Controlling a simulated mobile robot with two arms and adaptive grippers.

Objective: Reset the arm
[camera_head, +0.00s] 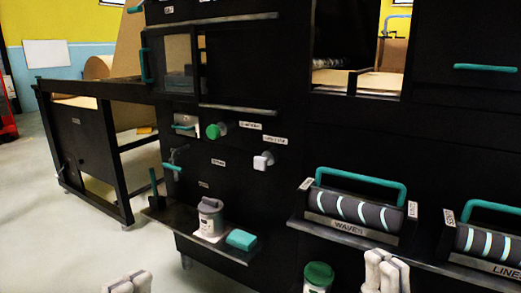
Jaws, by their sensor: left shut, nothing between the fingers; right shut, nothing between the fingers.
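My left gripper (128,283) shows at the bottom edge, left of centre, with its pale fingers together and nothing between them. My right gripper (385,268) shows at the bottom, right of centre, also shut and empty. Both are in front of the black machine (230,185) and apart from it. The rest of both arms is out of view.
A shelf holds a grey-lidded jar (210,218) and a teal block (241,239). A green-lidded jar (318,276) stands beside my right gripper. Rollers labelled WAVES (355,210) and LINES (490,243) sit on the right ledge. Open floor (60,240) lies left.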

